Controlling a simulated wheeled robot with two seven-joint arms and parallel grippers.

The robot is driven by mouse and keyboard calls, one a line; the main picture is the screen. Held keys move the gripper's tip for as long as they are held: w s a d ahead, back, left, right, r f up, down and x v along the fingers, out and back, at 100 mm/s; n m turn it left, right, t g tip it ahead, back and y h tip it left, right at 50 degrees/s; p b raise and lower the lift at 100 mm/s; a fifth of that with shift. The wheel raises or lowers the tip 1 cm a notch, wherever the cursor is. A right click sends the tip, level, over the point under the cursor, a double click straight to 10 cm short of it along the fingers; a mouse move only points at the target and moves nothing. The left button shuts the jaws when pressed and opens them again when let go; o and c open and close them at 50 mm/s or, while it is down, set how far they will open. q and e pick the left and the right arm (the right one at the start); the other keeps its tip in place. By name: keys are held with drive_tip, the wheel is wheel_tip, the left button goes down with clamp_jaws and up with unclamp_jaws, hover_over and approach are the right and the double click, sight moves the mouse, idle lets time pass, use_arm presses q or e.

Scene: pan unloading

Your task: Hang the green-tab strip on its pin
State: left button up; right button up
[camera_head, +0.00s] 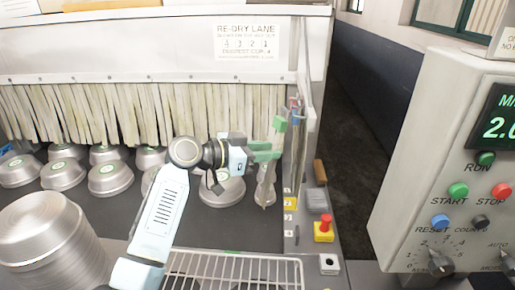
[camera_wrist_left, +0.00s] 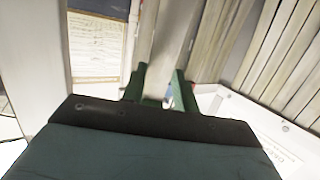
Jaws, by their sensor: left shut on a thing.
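My left gripper (camera_head: 268,152) comes in from the left and is shut on a pale strip with a green tab (camera_head: 279,124). The strip (camera_head: 268,175) hangs down below my fingers, slightly tilted, with its green tab above them. In the left wrist view the green fingers (camera_wrist_left: 162,85) pinch the pale strip (camera_wrist_left: 172,45), whose far end runs out of the picture. Small blue and red tabs (camera_head: 295,108) show at the side panel just right of the green tab. I cannot make out the pin. My right gripper is not in view.
A curtain of pale strips (camera_head: 90,115) hangs behind, with several metal pans (camera_head: 110,178) before it. A wire rack (camera_head: 235,268) lies in front. A red button on a yellow box (camera_head: 324,230) stands at right, near a control cabinet (camera_head: 425,150). Stacked pans (camera_head: 45,235) stand at left.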

use_arm(q)
drive_tip(key=shift+d+p, duration=0.3)
drive_tip(key=shift+d, duration=1.05)
drive_tip(key=shift+d+f, duration=0.15)
drive_tip(key=shift+f, duration=0.05)
drive_tip(key=shift+d+b, duration=0.35)
drive_tip(key=shift+b, duration=0.2)
drive_tip(key=o, duration=1.1)
drive_tip(key=shift+d, duration=0.1)
drive_tip(key=shift+c, duration=0.2)
